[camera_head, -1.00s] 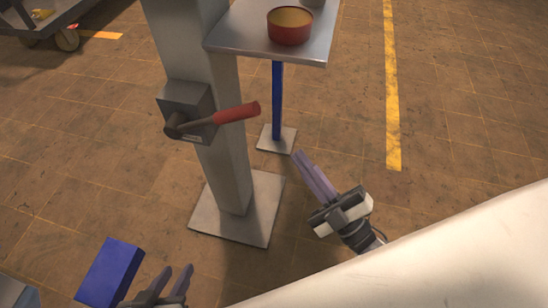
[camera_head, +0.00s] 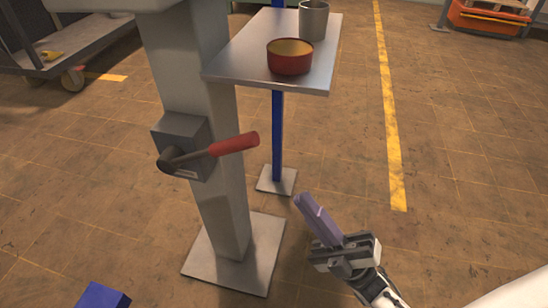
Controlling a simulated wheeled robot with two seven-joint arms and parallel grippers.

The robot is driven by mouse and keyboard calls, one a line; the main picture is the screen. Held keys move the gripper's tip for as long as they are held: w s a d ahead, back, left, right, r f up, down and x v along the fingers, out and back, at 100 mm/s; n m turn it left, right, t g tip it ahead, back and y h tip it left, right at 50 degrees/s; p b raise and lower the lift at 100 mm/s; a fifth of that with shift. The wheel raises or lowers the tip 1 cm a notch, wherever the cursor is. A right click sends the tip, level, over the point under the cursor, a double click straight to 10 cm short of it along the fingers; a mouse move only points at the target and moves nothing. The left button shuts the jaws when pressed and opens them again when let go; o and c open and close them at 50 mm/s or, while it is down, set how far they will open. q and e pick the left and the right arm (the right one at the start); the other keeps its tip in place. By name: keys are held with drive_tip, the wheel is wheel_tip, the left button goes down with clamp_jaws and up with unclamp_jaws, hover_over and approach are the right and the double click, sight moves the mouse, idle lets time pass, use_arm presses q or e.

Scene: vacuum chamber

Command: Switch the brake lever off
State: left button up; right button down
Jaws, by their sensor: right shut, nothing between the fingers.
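The brake lever (camera_head: 233,144) has a red grip and a dark arm. It sticks out to the right and slightly upward from a grey box (camera_head: 186,143) on a grey metal post (camera_head: 217,110). My right gripper (camera_head: 302,202) is at the lower right of the lever, clear of it. Its two purple-grey fingers lie together, pointing up and left, with nothing between them. The left gripper does not show.
A metal shelf (camera_head: 240,68) on a blue leg (camera_head: 278,140) holds a red tin (camera_head: 290,58) and a grey cup (camera_head: 313,19), above and right of the lever. A blue block (camera_head: 103,296) shows at the bottom left. A cart (camera_head: 60,50) stands at the far left.

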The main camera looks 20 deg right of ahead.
drive_tip(key=x, duration=1)
drive_tip(key=shift+w+a+r+p, duration=0.15)
drive_tip(key=shift+w+r+p, duration=0.05)
drive_tip(key=shift+w+p, duration=0.1)
drive_tip(key=shift+r, duration=0.1)
